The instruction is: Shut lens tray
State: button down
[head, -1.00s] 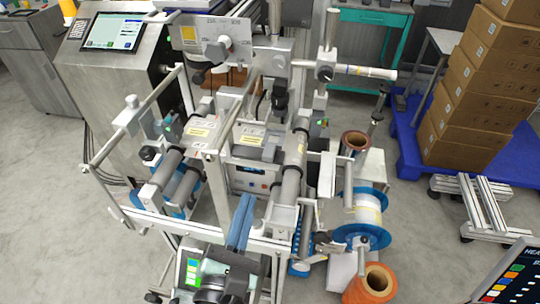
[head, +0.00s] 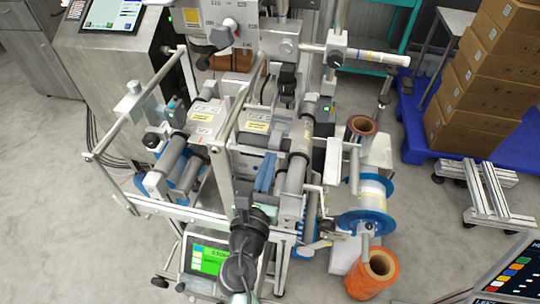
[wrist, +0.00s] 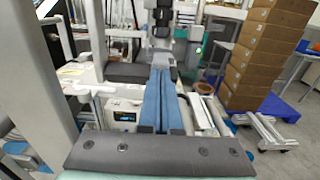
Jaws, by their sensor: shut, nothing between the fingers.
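My gripper (head: 266,172) has two blue fingers lying side by side, shut and empty. In the head view they are over the middle of the labelling machine (head: 258,120), near its grey rollers. In the wrist view the shut blue fingers (wrist: 161,98) point forward toward a grey part of the machine, with a dark grey block (wrist: 130,72) just to their left. I cannot tell for sure which part is the lens tray, or whether it is open. My arm and fingers hide part of the machine front.
A metal frame rail (head: 160,205) crosses the machine's front left. A blue-flanged reel (head: 366,208) and an orange roll (head: 373,276) stand at the right. Stacked cartons (head: 480,85) are on a blue pallet at the back right. Open floor (head: 440,235) lies at the right.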

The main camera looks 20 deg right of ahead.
aim_at(277, 131)
jog(key=shift+x, duration=0.8)
jog(key=shift+w, duration=0.1)
jog(key=x, duration=0.7)
jog(key=shift+d+b, duration=0.15)
jog(key=shift+b, duration=0.15)
jog(key=shift+w+r, duration=0.1)
jog(key=shift+r, duration=0.15)
